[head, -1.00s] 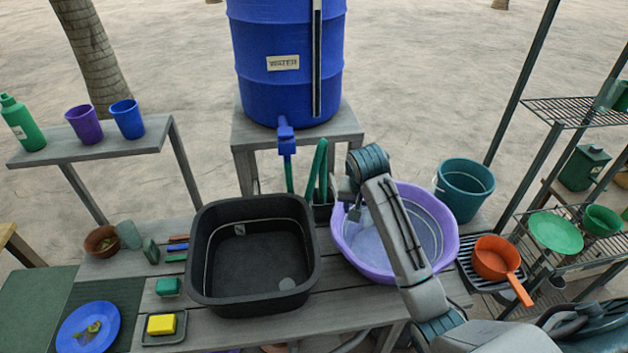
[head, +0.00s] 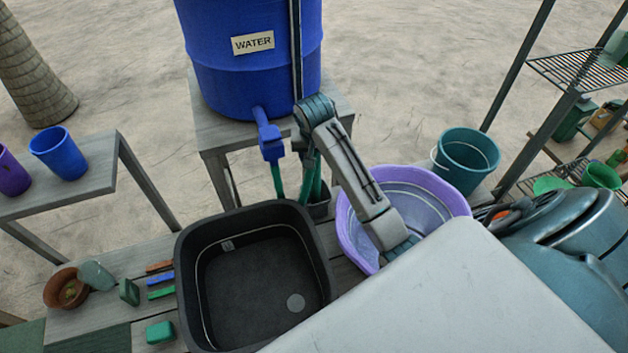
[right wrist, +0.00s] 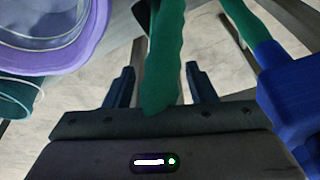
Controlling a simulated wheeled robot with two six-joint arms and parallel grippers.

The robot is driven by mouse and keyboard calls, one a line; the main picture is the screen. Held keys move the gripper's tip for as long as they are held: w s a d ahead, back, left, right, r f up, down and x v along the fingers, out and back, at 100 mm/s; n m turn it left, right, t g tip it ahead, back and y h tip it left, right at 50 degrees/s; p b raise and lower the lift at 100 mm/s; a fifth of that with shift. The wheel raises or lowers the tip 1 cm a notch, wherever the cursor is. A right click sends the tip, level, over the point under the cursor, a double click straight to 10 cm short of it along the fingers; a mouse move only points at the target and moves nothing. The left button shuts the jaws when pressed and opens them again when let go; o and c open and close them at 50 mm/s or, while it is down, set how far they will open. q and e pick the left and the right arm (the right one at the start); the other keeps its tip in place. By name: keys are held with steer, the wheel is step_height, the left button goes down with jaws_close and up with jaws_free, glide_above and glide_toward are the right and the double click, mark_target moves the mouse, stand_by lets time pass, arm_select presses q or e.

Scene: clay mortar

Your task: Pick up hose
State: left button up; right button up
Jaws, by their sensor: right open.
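The green hose (head: 278,182) hangs from the blue tap (head: 270,140) of the water barrel in the head view. Another green length (head: 312,185) stands beside it, partly behind my right arm. In the right wrist view a thick green hose length (right wrist: 166,45) lies between the two dark fingers of my right gripper (right wrist: 160,68). The fingers are apart, with a gap on each side of the hose. A second green length (right wrist: 245,22) runs to the blue tap (right wrist: 290,85) at the right. My left gripper is out of view.
A black basin (head: 185,290) sits on the slatted table in front of the barrel (head: 250,80). Small items lie left of the basin.

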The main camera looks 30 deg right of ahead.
mark_target(316, 165)
steer(key=p+x, duration=0.2)
steer(key=x, duration=0.1)
steer(key=shift+w+d, duration=0.1)
steer(key=shift+w, duration=0.05)
steer(key=p+x, duration=0.1)
steer(key=x, duration=0.2)
steer(key=shift+d+f, duration=0.15)
steer(key=shift+f, duration=0.2)
steer(key=c, duration=1)
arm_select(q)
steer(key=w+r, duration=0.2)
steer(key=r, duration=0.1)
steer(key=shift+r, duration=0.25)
arm_select(e)
steer(key=shift+o, duration=0.2)
steer(key=shift+w, duration=0.1)
